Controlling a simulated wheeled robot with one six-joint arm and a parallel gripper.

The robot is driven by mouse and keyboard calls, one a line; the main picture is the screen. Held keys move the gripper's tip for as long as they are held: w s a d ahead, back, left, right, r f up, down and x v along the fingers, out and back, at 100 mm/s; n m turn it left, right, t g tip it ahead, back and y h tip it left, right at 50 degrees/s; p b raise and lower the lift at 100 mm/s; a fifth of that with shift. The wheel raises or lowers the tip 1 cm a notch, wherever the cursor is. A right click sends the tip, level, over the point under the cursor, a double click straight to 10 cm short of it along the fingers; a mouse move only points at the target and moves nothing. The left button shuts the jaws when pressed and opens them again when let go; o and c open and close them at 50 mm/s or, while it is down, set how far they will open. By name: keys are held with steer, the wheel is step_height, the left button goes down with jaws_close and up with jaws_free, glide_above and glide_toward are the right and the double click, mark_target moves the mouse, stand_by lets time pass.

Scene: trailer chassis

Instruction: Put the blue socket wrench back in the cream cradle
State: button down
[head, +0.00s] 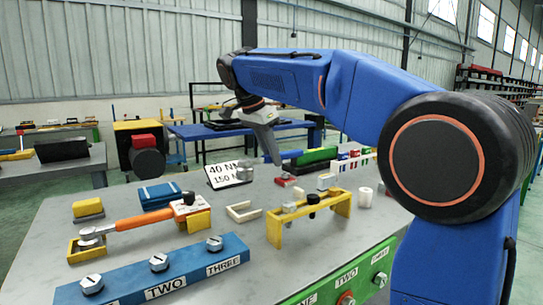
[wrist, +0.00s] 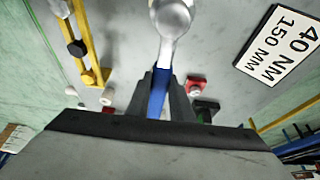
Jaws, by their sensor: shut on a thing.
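My gripper (head: 272,158) is shut on the blue handle (wrist: 157,92) of the socket wrench. In the wrist view the wrench's silver head (wrist: 172,18) sticks out beyond the fingers toward the top edge. In the head view the wrench is small and partly hidden by the gripper, above the far part of the grey bench. A low cream U-shaped bracket (head: 243,211), which looks like the cradle, lies empty on the bench, nearer than the gripper and to its left.
A yellow rack (head: 340,205) stands right of the cream bracket. A 40 NM sign (head: 229,174) stands behind it. An orange-handled wrench (head: 145,220) rests on yellow supports at left. A blue numbered block (head: 165,275) lies in front. White cylinders (head: 365,197) and a red block (head: 286,181) stand behind.

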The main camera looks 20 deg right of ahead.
steer(key=shift+f, duration=5.15)
steer(key=c, duration=1.5)
jaws_free()
steer(key=shift+o, duration=0.7)
steer(key=o, duration=0.4)
steer(key=shift+c, duration=0.2)
